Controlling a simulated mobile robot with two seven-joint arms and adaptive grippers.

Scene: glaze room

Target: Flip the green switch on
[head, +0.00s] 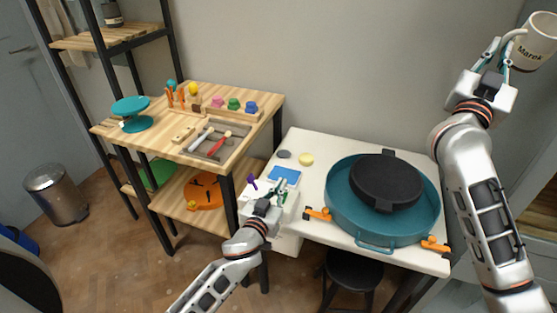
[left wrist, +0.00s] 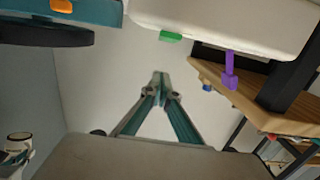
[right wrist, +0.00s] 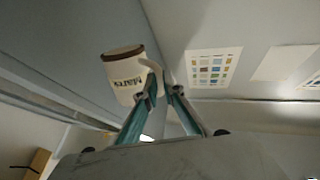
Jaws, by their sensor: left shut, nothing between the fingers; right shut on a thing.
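In the left wrist view a small green piece (left wrist: 171,36), which looks like the green switch, sits at the edge of a white body. A purple lever (left wrist: 230,72) sticks out to its right; it also shows in the head view (head: 252,181). I cannot tell the green switch's position. My left gripper (left wrist: 160,82) is shut and empty, its tips apart from the green piece in that picture. In the head view it is at the table's left edge. My right gripper (right wrist: 160,90) is shut on the handle of a white mug (right wrist: 128,76) marked "Marek", raised at the upper right.
The white table (head: 313,215) bears a large teal basin (head: 337,212) with a black pan (head: 385,182) and orange clamps. A blue block (head: 285,176) lies near its left edge. A wooden workbench (head: 245,110) with tools stands left. A dark stool (head: 352,270) stands below the table.

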